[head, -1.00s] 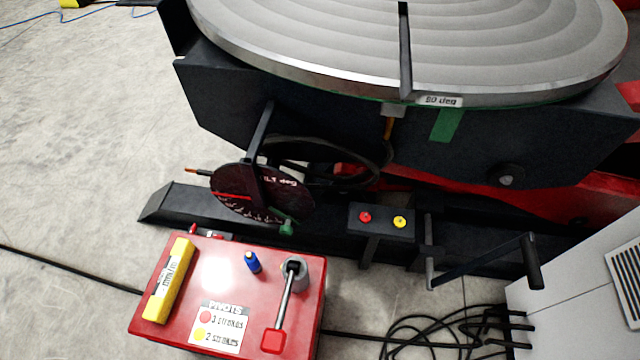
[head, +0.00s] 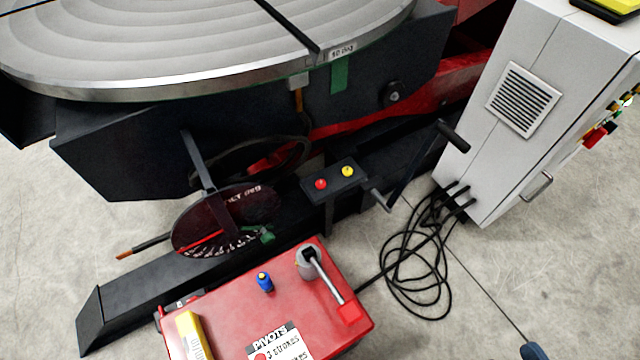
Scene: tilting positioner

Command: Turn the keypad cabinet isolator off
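A light grey cabinet (head: 492,115) stands at the right in the head view, with a vent grille (head: 524,98) on the side facing me. Its front faces right and shows only edge-on. Red, yellow and other small controls (head: 602,130) stick out from that front. A metal handle (head: 537,186) sits lower on it. I cannot tell which control is the isolator or how it is set, and no keypad can be made out. My gripper is not in view.
The positioner's round table (head: 200,50) fills the upper left. A red box (head: 270,310) with a lever stands at the bottom. A crank handle (head: 452,135) juts out near the cabinet. Black cables (head: 420,260) lie coiled on the floor. Floor right of the cabinet is clear.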

